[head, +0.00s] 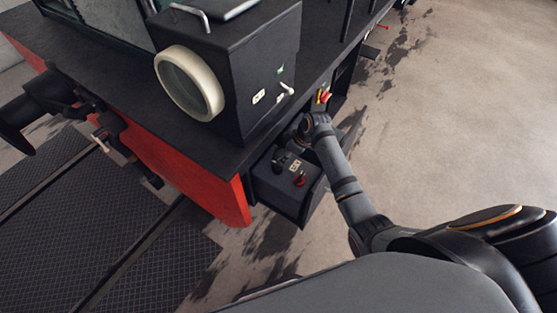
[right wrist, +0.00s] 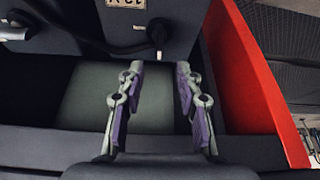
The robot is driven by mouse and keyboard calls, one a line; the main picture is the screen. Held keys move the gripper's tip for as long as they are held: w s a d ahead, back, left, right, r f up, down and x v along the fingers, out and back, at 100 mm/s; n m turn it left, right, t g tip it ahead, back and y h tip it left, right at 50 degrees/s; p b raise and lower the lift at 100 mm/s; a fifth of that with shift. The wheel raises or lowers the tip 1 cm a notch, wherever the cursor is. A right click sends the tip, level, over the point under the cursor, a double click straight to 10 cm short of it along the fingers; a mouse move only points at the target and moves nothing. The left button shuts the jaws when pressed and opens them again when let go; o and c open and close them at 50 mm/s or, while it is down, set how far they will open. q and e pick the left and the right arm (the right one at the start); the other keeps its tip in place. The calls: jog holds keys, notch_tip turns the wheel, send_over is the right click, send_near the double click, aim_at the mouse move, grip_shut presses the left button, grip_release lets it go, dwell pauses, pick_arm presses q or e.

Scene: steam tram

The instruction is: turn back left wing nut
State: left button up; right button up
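No wing nut can be made out clearly. In the head view a dark box with a white label (head: 295,167) stands in an open compartment at the tram's corner. It carries a black knob-like fitting (head: 280,164) and a red one (head: 300,179). In the right wrist view a black fitting (right wrist: 157,31) with a cable is on the dark box, just beyond the fingertips. My right gripper (right wrist: 158,75) is open and empty, its purple pads apart over a grey-green surface (right wrist: 90,95). In the head view it is beside the compartment, fingertips hard to see. My left gripper is not in view.
The red end beam (head: 190,180) borders the compartment, and also shows in the right wrist view (right wrist: 250,80). Above stands a black box with a round lamp (head: 190,83) and a small lever (head: 287,89). A red and yellow fitting (head: 323,97) is behind my wrist. Floor at right is clear.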

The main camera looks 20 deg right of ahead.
aim_at(278, 164)
jog(key=x, duration=0.4)
jog(key=shift+a, duration=0.1)
jog(key=b+x, duration=0.1)
jog(key=x, duration=0.3)
jog(key=shift+w+f, duration=0.15)
jog(key=shift+f, duration=0.3)
jog(key=shift+c, duration=0.7)
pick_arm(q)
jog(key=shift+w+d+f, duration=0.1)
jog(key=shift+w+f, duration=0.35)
pick_arm(e)
grip_shut()
